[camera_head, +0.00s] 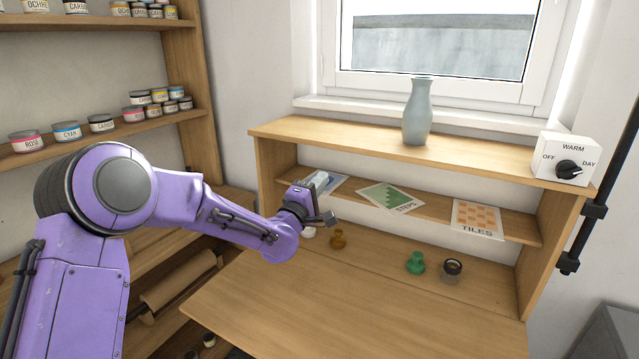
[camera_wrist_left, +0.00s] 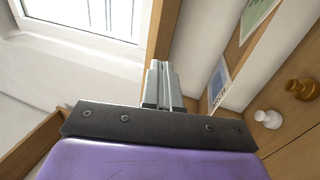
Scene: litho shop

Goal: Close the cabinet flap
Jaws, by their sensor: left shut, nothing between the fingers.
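The cabinet flap (camera_head: 345,310) is a broad wooden board. It lies folded down and open in front of the wooden cabinet (camera_head: 265,165), like a desk top. My left gripper (camera_head: 318,181) reaches in from the left, above the flap's far left part, near the cabinet's left side and middle shelf. Its silver fingers (camera_wrist_left: 161,85) are together and empty in the left wrist view. It does not appear to hold the flap. My left arm covers the flap's left area. My right gripper is out of view.
A vase (camera_head: 417,112) and a dial box (camera_head: 565,160) stand on top. Shelves with tins (camera_head: 66,131) are left.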

